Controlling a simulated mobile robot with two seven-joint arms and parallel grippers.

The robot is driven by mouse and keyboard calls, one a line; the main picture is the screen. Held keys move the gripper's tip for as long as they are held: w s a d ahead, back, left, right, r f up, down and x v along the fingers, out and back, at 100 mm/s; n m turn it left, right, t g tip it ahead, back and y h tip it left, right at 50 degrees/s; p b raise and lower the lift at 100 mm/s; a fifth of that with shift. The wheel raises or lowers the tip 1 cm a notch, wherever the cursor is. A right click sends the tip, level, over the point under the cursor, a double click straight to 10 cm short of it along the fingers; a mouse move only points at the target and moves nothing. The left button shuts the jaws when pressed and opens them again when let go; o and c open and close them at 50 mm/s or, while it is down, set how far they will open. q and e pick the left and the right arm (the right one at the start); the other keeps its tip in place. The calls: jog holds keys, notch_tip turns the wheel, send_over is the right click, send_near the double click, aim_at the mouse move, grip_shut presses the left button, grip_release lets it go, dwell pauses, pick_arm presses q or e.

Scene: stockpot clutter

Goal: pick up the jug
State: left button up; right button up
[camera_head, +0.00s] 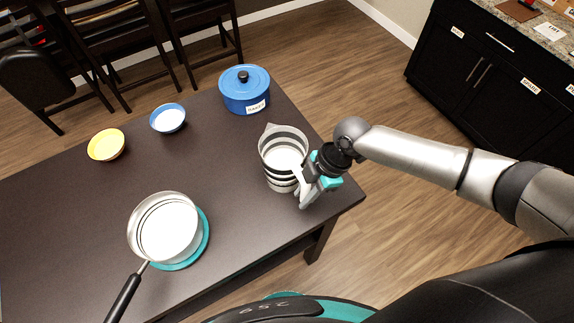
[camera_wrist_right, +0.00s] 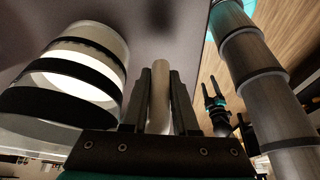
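The jug (camera_head: 276,174) is pale with black bands and has a spout at its rim. It looks upright near the right end of the table, and I cannot tell whether it touches the tabletop. In the right wrist view the banded jug (camera_wrist_right: 98,72) is at the left. My right gripper (camera_head: 301,181) is at the jug's right side. Its fingers (camera_wrist_right: 160,85) are closed on both sides of the pale jug handle (camera_wrist_right: 160,110). My left gripper (camera_wrist_right: 213,90) shows small in the right wrist view, with its fingers apart and empty; it is outside the head view.
A blue lidded pot (camera_head: 245,92) stands behind the jug. A blue bowl (camera_head: 168,119) and a yellow bowl (camera_head: 106,145) are farther left. A saucepan (camera_head: 163,229) sits on a teal mat (camera_head: 200,246). The middle of the dark table (camera_head: 222,165) is clear.

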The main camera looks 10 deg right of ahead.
grip_shut()
jog(key=shift+w+r, duration=0.1)
dwell(0.8)
